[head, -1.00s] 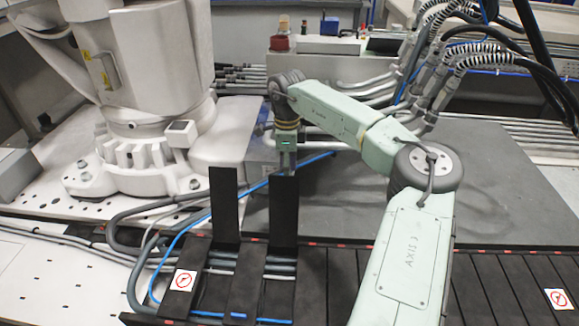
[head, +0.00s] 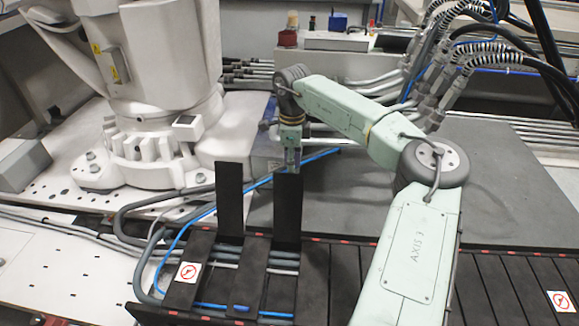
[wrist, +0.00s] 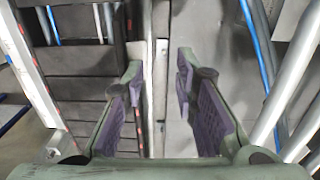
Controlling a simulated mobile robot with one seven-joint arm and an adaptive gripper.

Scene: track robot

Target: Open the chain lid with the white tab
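The cable chain (head: 345,275) has a row of black slat lids. Two lids stand upright, the left one (head: 229,200) and the right one (head: 288,210); cables show in the open channel near them. A lid at the left (head: 180,291) lies flat with a white tab (head: 187,272) bearing a red no-sign. A second white tab (head: 560,300) is at the far right. My gripper (head: 291,168) is at the top of the right upright lid; contact cannot be told. In the wrist view my gripper (wrist: 160,85) is open, with nothing visible held between the purple pads.
A large white robot base (head: 150,150) stands at the left. A blue hose (head: 200,212) runs across the chain's left part. A grey plate (head: 420,180) lies behind the chain. Pipes and black hoses are at the upper right.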

